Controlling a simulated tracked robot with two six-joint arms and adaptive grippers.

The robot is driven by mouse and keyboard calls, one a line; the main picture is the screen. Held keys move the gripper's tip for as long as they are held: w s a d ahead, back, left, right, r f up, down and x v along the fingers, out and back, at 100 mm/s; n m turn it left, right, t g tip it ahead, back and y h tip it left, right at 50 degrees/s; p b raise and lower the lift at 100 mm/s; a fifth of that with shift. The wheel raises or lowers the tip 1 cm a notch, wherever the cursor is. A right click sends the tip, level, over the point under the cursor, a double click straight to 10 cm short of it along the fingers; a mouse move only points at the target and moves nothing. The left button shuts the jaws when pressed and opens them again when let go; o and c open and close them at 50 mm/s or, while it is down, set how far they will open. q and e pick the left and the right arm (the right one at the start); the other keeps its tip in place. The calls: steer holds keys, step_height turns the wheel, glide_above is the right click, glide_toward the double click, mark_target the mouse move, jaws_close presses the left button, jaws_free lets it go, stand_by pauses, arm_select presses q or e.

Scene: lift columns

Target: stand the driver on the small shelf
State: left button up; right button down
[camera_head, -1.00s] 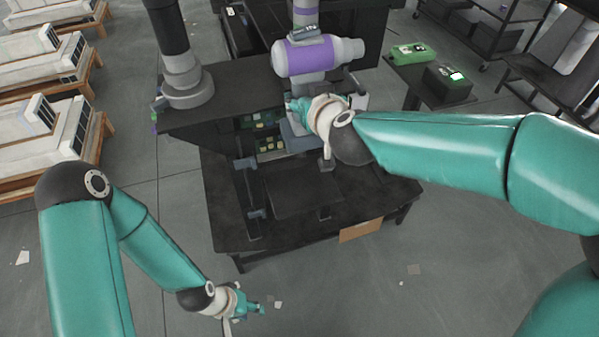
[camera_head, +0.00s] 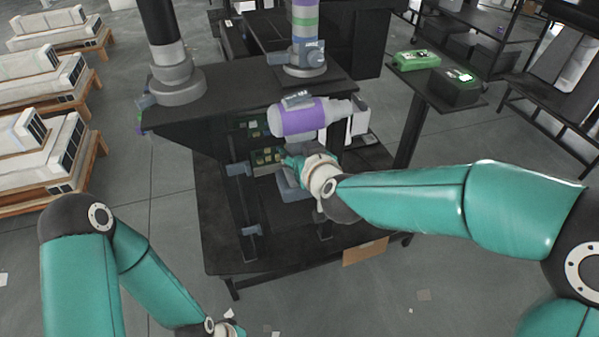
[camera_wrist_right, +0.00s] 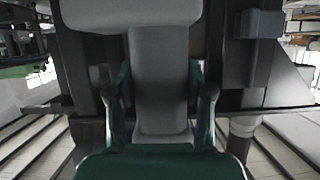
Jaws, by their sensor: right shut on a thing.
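The driver (camera_head: 300,117) is a grey tool with a purple band, its body level in the head view. My right gripper (camera_head: 297,165) is shut on its grey handle, which hangs below the body. In the right wrist view the handle (camera_wrist_right: 160,85) stands between the two fingers. A small dark flat plate (camera_head: 285,214) between two upright rails lies below the driver and may be the small shelf; I cannot tell for sure. The driver's foot appears apart from it. My left gripper (camera_head: 234,331) is cut off at the bottom edge, so its fingers are hidden.
A thick grey column base (camera_head: 178,85) and a second column base (camera_head: 305,66) stand on the dark bench behind. A black case (camera_head: 452,88) and a green case (camera_head: 416,60) lie on a side table at right. Open floor lies in front.

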steer(key=shift+f+b, duration=1.05)
steer(key=shift+f, duration=0.95)
steer(key=shift+c, duration=2.2)
jaws_free()
steer(key=shift+f, duration=0.1)
